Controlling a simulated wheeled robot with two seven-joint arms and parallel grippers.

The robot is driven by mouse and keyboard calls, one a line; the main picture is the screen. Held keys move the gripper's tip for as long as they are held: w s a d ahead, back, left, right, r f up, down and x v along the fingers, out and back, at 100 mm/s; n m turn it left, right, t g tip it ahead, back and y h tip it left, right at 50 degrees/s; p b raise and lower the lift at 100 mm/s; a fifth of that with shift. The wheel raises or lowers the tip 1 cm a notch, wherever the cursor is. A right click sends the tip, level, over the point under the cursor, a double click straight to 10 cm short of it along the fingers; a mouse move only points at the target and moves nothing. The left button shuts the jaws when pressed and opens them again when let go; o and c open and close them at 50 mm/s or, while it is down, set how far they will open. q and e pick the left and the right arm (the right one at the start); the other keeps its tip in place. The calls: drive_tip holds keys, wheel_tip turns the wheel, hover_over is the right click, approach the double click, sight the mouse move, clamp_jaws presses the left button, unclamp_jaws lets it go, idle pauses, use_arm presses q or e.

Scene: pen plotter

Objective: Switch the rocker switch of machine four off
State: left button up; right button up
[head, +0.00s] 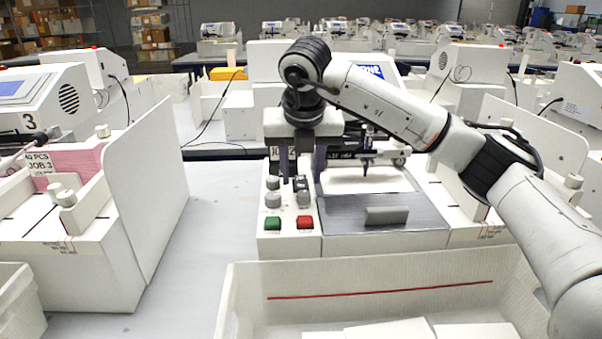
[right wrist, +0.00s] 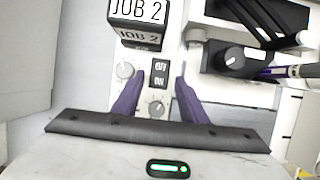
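The machine (head: 385,240) in the middle is a white pen plotter; no number four shows on it. Its control panel has a dark rocker switch (head: 300,184), beside and above round grey knobs (head: 272,200). In the right wrist view the rocker switch (right wrist: 160,73) reads OFF at the top and ON below; I cannot tell which side is pressed. My right gripper (head: 302,168) points down over the panel. In the right wrist view its purple fingers (right wrist: 157,90) are apart and empty, one on each side of the switch. My left gripper is not in view.
A green button (head: 272,223) and a red button (head: 305,222) sit at the panel's front. A white bin (head: 375,275) stands in front. A machine marked 3 (head: 28,122) is at left. A JOB 2 block (right wrist: 140,30) stands behind the panel. Bare table lies left of the plotter.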

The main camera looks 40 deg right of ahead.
drive_tip(key=shift+w+d+f, duration=0.1)
drive_tip(key=shift+w+f, duration=0.1)
drive_tip(key=shift+f, duration=0.2)
clamp_jaws()
drive_tip(key=g+p, duration=0.1)
drive_tip(key=p, duration=0.1)
drive_tip(key=g+y+p, duration=0.1)
drive_tip(key=p, duration=0.2)
drive_tip(key=w+r+g+p, duration=0.1)
drive_tip(key=p, duration=0.2)
drive_tip(key=shift+d+y, duration=0.25)
drive_tip(key=shift+y, duration=0.15)
drive_tip(key=shift+f, duration=0.2)
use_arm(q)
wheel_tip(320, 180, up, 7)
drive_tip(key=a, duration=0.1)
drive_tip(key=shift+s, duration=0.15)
